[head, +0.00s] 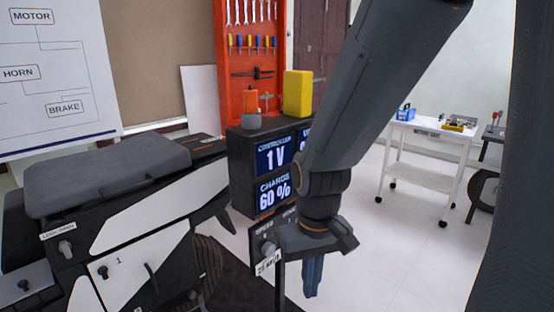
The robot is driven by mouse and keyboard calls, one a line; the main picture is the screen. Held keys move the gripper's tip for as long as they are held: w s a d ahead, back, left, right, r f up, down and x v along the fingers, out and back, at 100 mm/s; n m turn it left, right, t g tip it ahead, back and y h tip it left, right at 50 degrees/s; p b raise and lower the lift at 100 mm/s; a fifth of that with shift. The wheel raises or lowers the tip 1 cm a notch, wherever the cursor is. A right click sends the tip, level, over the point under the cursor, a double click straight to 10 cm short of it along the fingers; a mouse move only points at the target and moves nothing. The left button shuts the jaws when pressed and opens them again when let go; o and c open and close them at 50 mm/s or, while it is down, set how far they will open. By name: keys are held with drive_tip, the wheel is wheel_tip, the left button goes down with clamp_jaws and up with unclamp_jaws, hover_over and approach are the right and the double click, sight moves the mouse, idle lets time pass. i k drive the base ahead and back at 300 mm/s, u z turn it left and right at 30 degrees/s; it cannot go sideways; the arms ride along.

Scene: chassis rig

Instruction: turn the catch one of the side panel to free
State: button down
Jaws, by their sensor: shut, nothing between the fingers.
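The white side panel (128,268) is on the chassis rig at the lower left of the head view. A dark catch (103,271) sits on it beside a printed "1". I cannot tell from here which way this catch is turned. My gripper (311,290) hangs fingers down, right of the panel and well apart from it. Its blue-grey fingers are shut and empty.
A grey knob (66,249) sits left of the panel. A small post-mounted control box (266,245) stands close to the left of my gripper. Behind are a display cabinet (245,170) and a white cart (425,155).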

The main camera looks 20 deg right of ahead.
sight(103, 271)
drive_tip(key=u, duration=0.2)
drive_tip(key=k, duration=0.9)
drive_tip(key=u, duration=0.85)
drive_tip(key=i, duration=0.5)
drive_tip(key=z, duration=0.05)
